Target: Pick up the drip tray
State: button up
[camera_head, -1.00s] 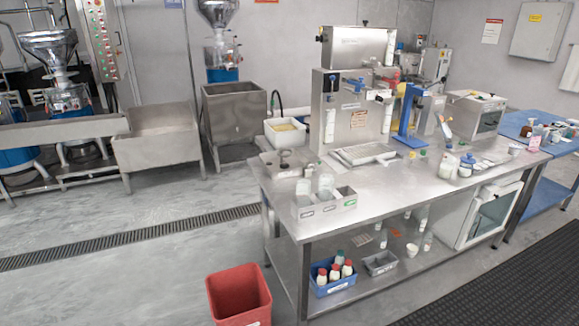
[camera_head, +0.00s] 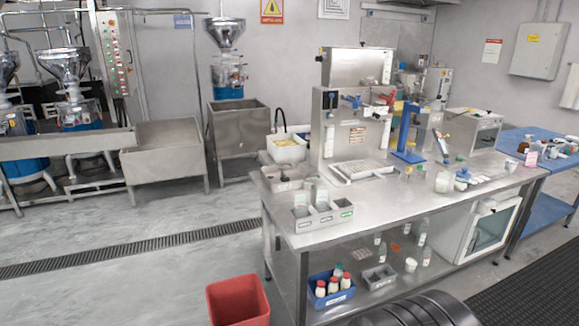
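The drip tray (camera_head: 362,170) is a pale, flat tray with a slotted top. It sits on the steel table (camera_head: 430,208) at the foot of the upright steel machine (camera_head: 350,128). Nothing visible covers its top, and its front edge faces the open tabletop. My gripper is not in view. A dark rounded part, probably a link of my arm, shows at the bottom edge right of centre, well away from the tray.
A compartment box (camera_head: 322,215) stands at the table's front left corner. A blue stand (camera_head: 408,140) and small bottles are right of the tray. A red bin (camera_head: 238,302) is on the floor. The lower shelf holds a blue crate (camera_head: 331,290).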

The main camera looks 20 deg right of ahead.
aim_at(362, 168)
jog(key=i+l+u, duration=0.2)
jog(key=l+u, duration=0.25)
jog(key=l, duration=0.25)
jog(key=i+l+u, duration=0.1)
jog(key=l+u, duration=0.3)
jog(key=l, duration=0.35)
jog(key=l+u, duration=0.45)
jog(key=l, duration=0.3)
jog(key=k+l+u, duration=0.15)
jog(key=l+u, duration=0.25)
jog(key=l, duration=0.35)
jog(key=k+l, duration=0.1)
jog(key=l, duration=0.3)
jog(key=k+l, duration=0.1)
jog(key=l, duration=0.35)
jog(key=k+l, duration=0.1)
jog(key=l, duration=0.3)
jog(key=k+l, duration=0.1)
jog(key=l, duration=0.35)
jog(key=k+l, duration=0.1)
jog(key=l, duration=0.3)
jog(key=k+l, duration=0.1)
jog(key=l, duration=0.35)
jog(key=i+u, duration=0.05)
